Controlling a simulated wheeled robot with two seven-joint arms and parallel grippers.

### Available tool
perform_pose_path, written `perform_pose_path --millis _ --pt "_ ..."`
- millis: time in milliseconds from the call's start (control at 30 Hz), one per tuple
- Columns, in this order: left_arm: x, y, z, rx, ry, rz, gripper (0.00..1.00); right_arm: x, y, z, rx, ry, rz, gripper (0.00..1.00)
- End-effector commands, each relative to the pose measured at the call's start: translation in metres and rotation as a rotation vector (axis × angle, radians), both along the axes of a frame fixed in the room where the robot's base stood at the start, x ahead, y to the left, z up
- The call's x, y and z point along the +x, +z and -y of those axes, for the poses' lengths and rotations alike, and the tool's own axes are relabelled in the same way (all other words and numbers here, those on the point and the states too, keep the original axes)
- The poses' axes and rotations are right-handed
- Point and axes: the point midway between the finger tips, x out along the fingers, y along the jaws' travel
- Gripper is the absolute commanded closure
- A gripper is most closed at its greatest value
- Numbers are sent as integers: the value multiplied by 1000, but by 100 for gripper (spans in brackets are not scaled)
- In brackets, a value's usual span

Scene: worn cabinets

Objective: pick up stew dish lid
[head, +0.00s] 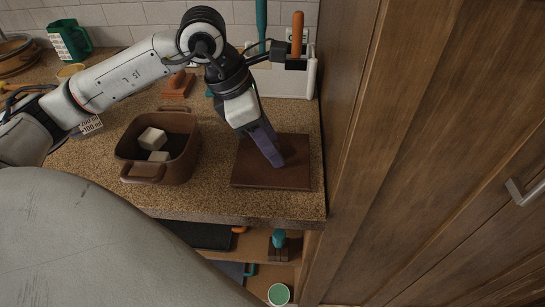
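A flat, dark brown square piece that looks like the stew dish lid (297,175) lies on the counter near its right end. The brown stew dish (183,168) stands open to its left, with pale blocks (153,138) inside. My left gripper (274,160) points down over the lid, its purple fingertips at or just above the middle of the lid. The fingers line up in this view, so I cannot tell whether they are apart or closed on a knob. Any handle on the lid is hidden. My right gripper is not in view.
A wooden cabinet (430,150) rises close to the right of the counter (215,207). Behind the lid stands a pale holder (283,83) with handled utensils. Shelves below hold a green cup (279,294).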

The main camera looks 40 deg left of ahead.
Motion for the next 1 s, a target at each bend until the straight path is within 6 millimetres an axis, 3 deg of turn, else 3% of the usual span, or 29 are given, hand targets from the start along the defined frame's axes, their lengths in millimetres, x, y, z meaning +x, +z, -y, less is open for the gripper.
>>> perform_pose_path --millis 33,200,567,667,1000 --pt "0 0 0 0 0 0 68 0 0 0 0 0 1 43" --pt "0 0 0 0 0 0 96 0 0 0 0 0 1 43" --pt "1 7 0 0 1 3 97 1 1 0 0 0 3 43" --pt "1 18 0 -1 2 6 97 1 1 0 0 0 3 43" --pt "1 83 0 -1 0 6 97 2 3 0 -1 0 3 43"
